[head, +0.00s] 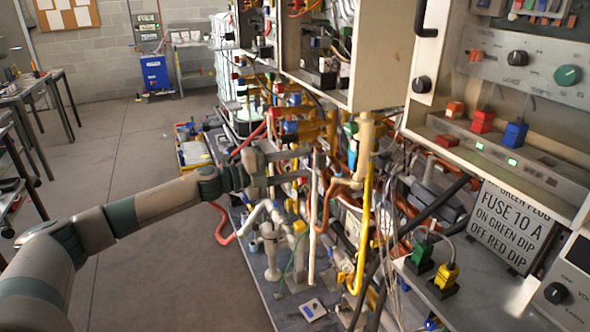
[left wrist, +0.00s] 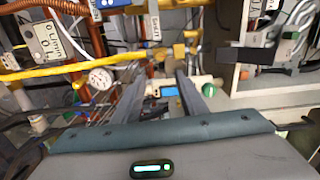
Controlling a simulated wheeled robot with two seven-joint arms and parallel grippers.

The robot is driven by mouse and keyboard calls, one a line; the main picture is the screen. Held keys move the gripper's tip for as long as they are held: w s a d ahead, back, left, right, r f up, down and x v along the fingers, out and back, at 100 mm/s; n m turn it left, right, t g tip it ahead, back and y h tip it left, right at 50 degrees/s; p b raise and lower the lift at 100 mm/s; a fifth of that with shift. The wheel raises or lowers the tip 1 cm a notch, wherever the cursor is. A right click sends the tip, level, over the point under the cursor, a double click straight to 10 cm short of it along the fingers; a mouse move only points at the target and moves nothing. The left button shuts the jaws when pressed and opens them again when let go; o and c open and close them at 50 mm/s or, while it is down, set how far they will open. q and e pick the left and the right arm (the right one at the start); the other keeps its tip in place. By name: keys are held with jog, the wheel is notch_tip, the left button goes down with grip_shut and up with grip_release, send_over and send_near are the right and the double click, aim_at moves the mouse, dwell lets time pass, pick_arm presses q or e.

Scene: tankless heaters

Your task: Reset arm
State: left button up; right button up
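My left arm reaches in from the left in the head view. Its gripper (head: 312,165) is beside the pipes and hoses of the open heater bench. The two fingers are spread apart with nothing held between them. In the left wrist view the same gripper (left wrist: 163,72) shows both fingers apart. A pale fitting with a blue part (left wrist: 169,91) and a green knob (left wrist: 208,90) shows behind the fingers; whether they touch it I cannot tell. My right gripper is not in view.
A yellow pipe (head: 365,235) and a red hose (head: 222,228) are close to the gripper. A round gauge (left wrist: 100,78) and yellow pipe (left wrist: 45,71) show in the left wrist view. A sign (head: 510,229) and control panels stand right.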

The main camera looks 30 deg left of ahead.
pick_arm(q)
jog(key=shift+s+a, duration=0.25)
jog(key=shift+s, duration=0.15)
dwell(0.3)
